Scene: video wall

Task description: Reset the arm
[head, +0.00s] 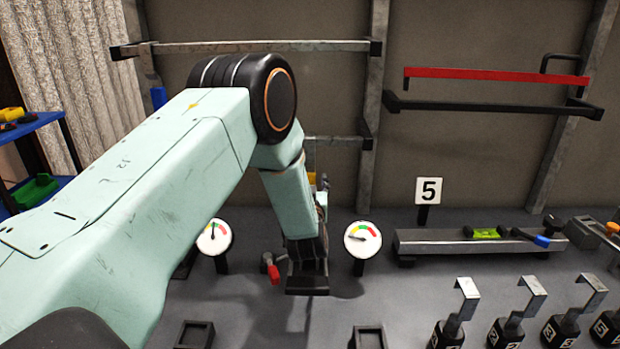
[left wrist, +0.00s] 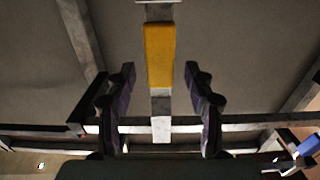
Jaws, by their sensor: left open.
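A pale upright bar with a yellow sleeve (left wrist: 159,55) shows between the fingers, with gaps on both sides. I cannot tell how far beyond the fingertips it stands. My right gripper is not in view.
Two round gauges (head: 214,237) (head: 362,239) flank the left wrist on the bench. A small red-handled valve (head: 272,270) is close to its left. Metal wall bars (head: 260,47) are behind.

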